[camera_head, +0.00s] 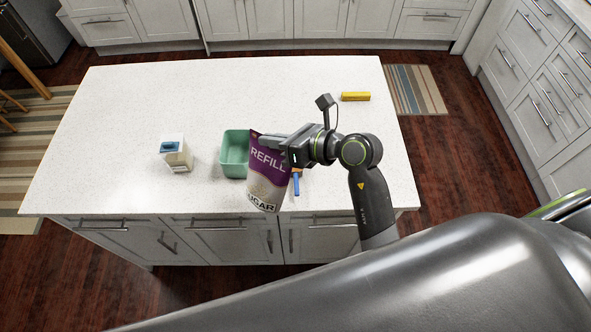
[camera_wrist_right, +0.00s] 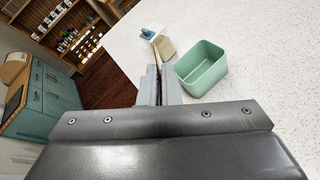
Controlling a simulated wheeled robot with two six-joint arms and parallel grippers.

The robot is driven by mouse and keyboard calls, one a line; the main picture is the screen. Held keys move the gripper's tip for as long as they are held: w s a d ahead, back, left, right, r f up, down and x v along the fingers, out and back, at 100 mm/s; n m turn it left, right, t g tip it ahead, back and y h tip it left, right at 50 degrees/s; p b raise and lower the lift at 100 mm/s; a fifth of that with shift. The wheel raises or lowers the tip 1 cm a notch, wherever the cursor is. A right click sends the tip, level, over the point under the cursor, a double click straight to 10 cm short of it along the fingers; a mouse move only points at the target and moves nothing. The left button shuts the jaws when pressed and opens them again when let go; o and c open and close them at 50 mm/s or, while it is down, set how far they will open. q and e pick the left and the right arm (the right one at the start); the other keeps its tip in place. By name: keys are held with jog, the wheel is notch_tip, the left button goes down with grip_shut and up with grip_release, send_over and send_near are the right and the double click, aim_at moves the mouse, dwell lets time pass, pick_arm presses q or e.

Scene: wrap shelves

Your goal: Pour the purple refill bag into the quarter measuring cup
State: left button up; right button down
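The purple refill bag (camera_head: 268,172), printed "REFILL" and "SUGAR", hangs slightly tilted at the front edge of the white island. My right gripper (camera_head: 264,138) is shut on its upper part. In the right wrist view the fingers (camera_wrist_right: 158,75) are close together, and the bag shows at most as a thin edge between them. I cannot clearly identify the quarter measuring cup. My left gripper is not in view.
An open green container (camera_head: 234,134) stands left of the bag and also shows in the right wrist view (camera_wrist_right: 204,75). A cream box with a blue top (camera_head: 178,156) stands farther left. A yellow block (camera_head: 355,96) lies far right. The island's back (camera_head: 230,85) is clear.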

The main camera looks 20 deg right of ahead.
jog(key=shift+s+a+r+n, duration=0.2)
jog(key=shift+a+n, duration=0.1)
jog(key=shift+d, duration=0.1)
jog(key=shift+d+r, duration=0.1)
jog(key=shift+r, duration=1.4)
